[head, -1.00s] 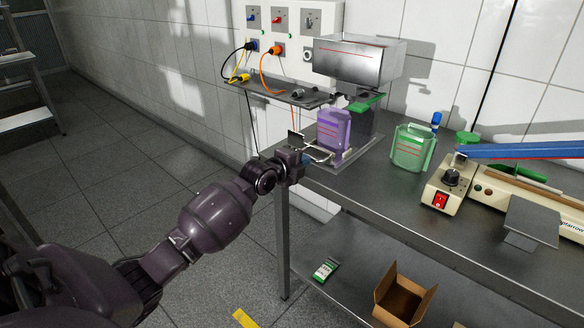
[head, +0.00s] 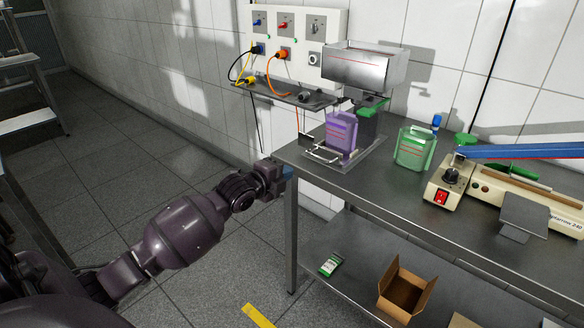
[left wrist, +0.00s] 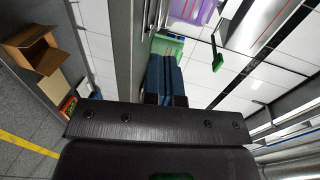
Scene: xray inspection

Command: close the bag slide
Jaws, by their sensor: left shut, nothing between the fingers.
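A metal slide (head: 359,158) with a wire handle (head: 322,153) at its near left end sits on the workbench. It is drawn out under a grey metal hopper (head: 362,66). A purple bag (head: 341,131) stands upright on it, and its purple also shows at the top of the left wrist view (left wrist: 198,10). My left gripper (head: 287,172) is at the bench's left corner, in front of and below the handle and apart from it. Its blue fingers (left wrist: 164,76) are together and empty. My right gripper is not in view.
A green bag (head: 414,148) and a cream sealing machine (head: 449,184) with a blue arm stand to the right. A socket panel (head: 299,45) with cables and a small shelf (head: 285,93) is behind. An open cardboard box (head: 402,291) is on the lower shelf.

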